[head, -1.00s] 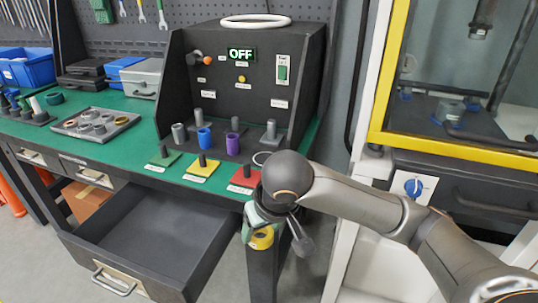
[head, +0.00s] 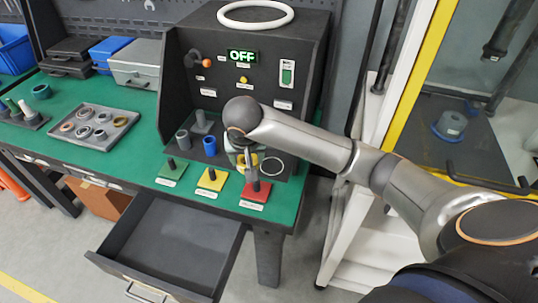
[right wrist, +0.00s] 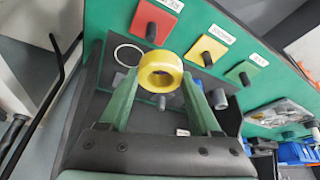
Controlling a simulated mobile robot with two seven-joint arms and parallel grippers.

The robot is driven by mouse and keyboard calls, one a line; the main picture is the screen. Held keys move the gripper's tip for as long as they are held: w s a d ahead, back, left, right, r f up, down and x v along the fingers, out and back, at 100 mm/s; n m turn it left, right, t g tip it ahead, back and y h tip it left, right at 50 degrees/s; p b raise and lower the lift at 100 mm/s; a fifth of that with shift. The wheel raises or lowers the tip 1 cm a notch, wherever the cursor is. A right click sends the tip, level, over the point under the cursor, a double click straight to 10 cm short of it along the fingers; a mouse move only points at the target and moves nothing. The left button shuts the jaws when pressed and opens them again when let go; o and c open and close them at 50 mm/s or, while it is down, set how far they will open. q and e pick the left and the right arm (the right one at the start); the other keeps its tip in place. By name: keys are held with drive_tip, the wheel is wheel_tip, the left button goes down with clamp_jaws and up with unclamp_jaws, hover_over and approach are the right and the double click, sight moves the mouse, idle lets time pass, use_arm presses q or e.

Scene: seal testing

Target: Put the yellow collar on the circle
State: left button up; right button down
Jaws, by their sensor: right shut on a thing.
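My right gripper (head: 243,155) is over the front of the black test stand, shut on the yellow collar (head: 252,159). In the right wrist view the yellow collar (right wrist: 160,58) sits between the green fingertips (right wrist: 160,83), its hole visible. The circle, a thin white ring outline (head: 272,167), lies on the stand's dark base just right of the gripper. My left gripper is not in view.
A red (head: 244,191), a yellow (head: 206,183) and a green post plate (head: 166,173) stand along the table's front. A blue cylinder (head: 210,146) and grey cylinders stand on the stand's base. The panel reads OFF. An open drawer (head: 170,245) juts out below.

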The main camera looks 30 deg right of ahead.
drive_tip(key=w+d+f, duration=0.3)
drive_tip(key=d, duration=0.3)
hover_over(272, 164)
drive_tip(key=s+a, duration=0.2)
drive_tip(key=f, duration=0.5)
drive_tip(key=shift+w+d, duration=0.2)
drive_tip(key=shift+w+d+f, duration=0.2)
drive_tip(key=shift+d+f, duration=0.15)
drive_tip(key=shift+f, duration=1.8)
drive_tip(key=shift+c, duration=0.5)
unclamp_jaws()
drive_tip(key=shift+f, duration=0.15)
drive_tip(key=v, duration=1.2)
drive_tip(key=shift+p, duration=0.45)
